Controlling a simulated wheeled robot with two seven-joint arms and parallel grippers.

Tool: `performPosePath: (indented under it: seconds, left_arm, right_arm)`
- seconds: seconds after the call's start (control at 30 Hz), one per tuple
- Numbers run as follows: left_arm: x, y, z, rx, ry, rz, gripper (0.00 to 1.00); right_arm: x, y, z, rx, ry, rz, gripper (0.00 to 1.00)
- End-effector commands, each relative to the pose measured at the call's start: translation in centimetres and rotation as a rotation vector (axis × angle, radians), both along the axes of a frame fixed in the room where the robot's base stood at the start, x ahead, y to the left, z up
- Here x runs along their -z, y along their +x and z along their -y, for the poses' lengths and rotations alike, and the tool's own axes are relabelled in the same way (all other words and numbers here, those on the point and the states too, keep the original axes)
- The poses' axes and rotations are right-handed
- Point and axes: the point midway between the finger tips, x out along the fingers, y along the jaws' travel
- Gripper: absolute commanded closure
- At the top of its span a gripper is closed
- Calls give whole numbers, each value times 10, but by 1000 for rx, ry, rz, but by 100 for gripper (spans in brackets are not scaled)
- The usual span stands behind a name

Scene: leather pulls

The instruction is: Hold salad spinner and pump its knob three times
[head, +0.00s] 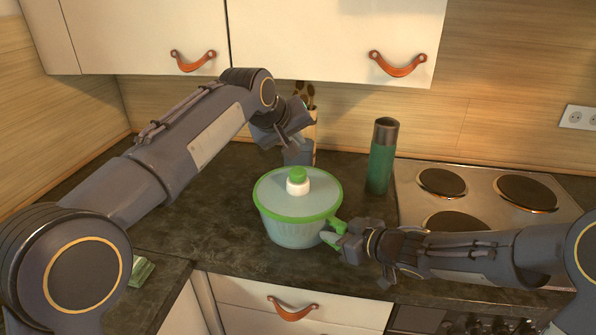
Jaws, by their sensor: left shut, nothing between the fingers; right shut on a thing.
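The salad spinner (292,231) stands upright on the dark counter, with a clear bowl and a green-rimmed lid. Its knob (298,180), green on top with a white collar, stands up at the lid's middle. My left gripper (299,158) is shut and empty, above and behind the knob; from this view I cannot tell the exact gap between them. My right gripper (333,236) is shut on the spinner's green handle (338,226) at the bowl's right side. The fingers partly hide the handle.
A green bottle (381,160) with a dark top stands behind right of the spinner. A utensil holder (312,128) is partly hidden behind my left gripper. The stove (480,185) is at right. Upper cabinets (335,35) hang above. A green item (142,271) lies at front left.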

Motion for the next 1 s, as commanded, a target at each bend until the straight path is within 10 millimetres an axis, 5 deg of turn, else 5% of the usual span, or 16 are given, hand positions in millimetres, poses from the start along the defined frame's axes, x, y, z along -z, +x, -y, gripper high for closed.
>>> performPosePath:
  seconds: [0.57, 0.8, 1.0]
  left_arm:
    - [-1, 0, 0, -1, 0, 1, 100]
    - [-33, 1, 0, 0, 0, 2, 100]
    - [-38, 0, 0, 1, 1, -1, 100]
  right_arm:
    - [0, 0, 0, 0, 1, 1, 100]
    - [0, 0, 0, 0, 1, 1, 100]
    - [0, 0, 0, 0, 1, 1, 100]
